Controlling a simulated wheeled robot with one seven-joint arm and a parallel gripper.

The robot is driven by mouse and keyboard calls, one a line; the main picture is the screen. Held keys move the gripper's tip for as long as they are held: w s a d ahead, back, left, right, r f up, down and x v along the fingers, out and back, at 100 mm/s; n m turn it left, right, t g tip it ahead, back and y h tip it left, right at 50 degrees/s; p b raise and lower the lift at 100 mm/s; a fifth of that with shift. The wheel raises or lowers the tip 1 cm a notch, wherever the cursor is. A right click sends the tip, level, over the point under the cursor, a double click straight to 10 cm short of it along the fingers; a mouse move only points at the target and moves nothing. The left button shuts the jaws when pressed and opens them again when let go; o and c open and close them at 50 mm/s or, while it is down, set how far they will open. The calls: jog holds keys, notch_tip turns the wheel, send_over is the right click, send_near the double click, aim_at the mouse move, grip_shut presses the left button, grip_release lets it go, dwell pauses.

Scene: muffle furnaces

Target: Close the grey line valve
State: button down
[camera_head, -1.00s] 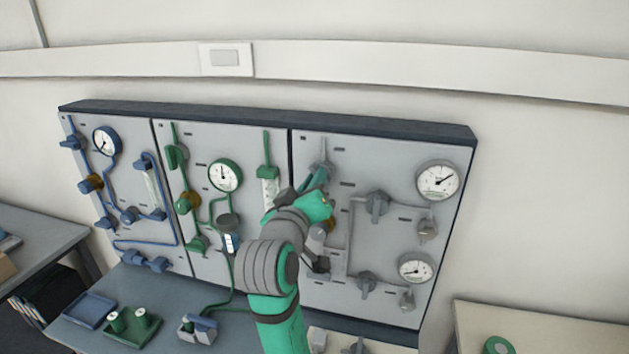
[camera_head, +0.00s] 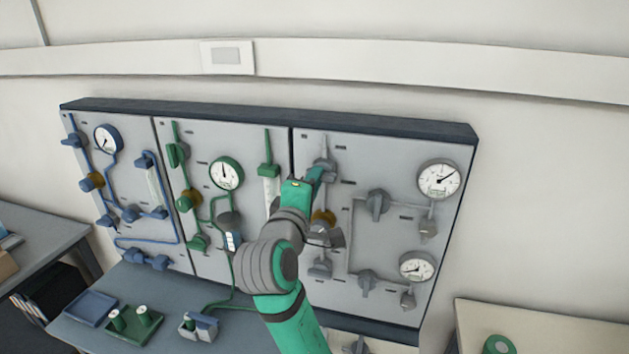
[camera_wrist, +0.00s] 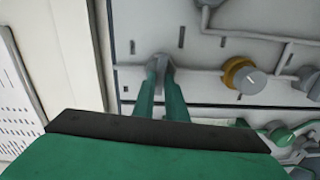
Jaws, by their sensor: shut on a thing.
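The grey line valve (camera_head: 325,166) is at the top left of the grey panel, on a vertical grey pipe. My gripper (camera_head: 317,175) reaches it from below left. In the wrist view, the two green fingers of my gripper (camera_wrist: 160,76) stand on either side of the grey valve handle (camera_wrist: 160,64) and are shut on it. The fingers hide part of the handle, so its exact angle is hard to tell.
A brass-collared knob (camera_head: 322,219) sits below the valve, partly behind my arm. Grey valves (camera_head: 377,205) and gauges (camera_head: 439,180) are to the right. The green panel's flow tube (camera_head: 269,187) stands close on the left. A table (camera_head: 540,330) is at right.

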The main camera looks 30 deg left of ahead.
jog(key=shift+f+n, duration=0.1)
jog(key=shift+n, duration=0.4)
jog(key=shift+a, duration=0.1)
jog(key=c, duration=1.8)
grip_release()
jog(key=v, duration=1.1)
